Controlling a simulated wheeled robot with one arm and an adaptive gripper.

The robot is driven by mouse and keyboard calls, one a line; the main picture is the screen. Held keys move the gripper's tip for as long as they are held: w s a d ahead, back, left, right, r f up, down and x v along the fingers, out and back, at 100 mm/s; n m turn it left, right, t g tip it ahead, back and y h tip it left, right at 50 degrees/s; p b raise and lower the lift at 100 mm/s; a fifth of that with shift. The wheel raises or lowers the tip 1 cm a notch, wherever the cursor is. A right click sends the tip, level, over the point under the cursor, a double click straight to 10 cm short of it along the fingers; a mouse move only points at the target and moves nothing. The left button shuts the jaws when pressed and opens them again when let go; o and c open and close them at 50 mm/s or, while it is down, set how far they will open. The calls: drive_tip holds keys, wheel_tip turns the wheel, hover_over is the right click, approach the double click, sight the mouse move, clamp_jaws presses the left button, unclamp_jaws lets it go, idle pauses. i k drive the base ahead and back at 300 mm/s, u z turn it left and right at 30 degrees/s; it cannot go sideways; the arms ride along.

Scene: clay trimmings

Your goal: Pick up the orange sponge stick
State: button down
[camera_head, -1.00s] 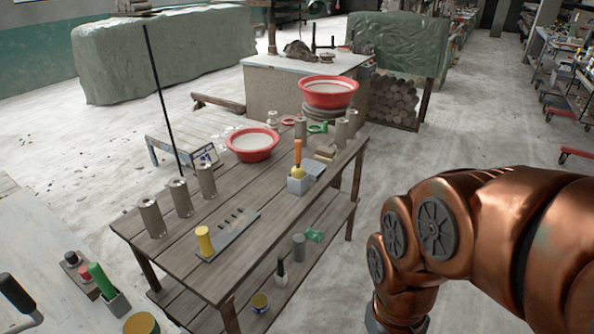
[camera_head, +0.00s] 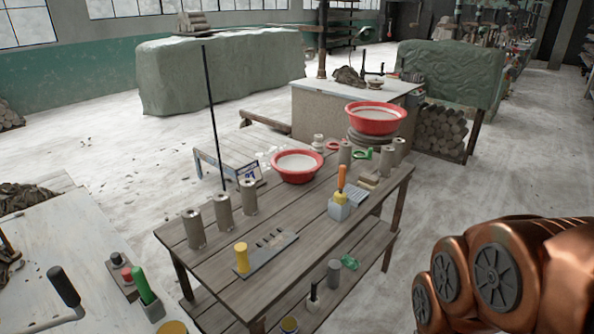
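An orange stick (camera_head: 341,177) with a yellow lower part, likely the sponge stick, stands upright in a small grey block holder (camera_head: 339,211) on the wooden table (camera_head: 215,262). It is near the table's right front edge. My copper-coloured arm shows at the lower right, apart from the table. My gripper is outside the frame.
A yellow cylinder (camera_head: 241,257) stands on a grey slotted plate (camera_head: 270,254). Several grey clay cylinders (camera_head: 223,212) line the left side, beside a tall thin black rod (camera_head: 212,115). Red basins (camera_head: 298,165) stand behind. Floor right of the table is clear.

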sight(340, 196)
drive_tip(key=z, duration=0.05)
drive_tip(key=k, duration=0.6)
drive_tip(key=u, duration=0.75)
drive_tip(key=i, duration=0.9)
drive_tip(key=u, duration=0.3)
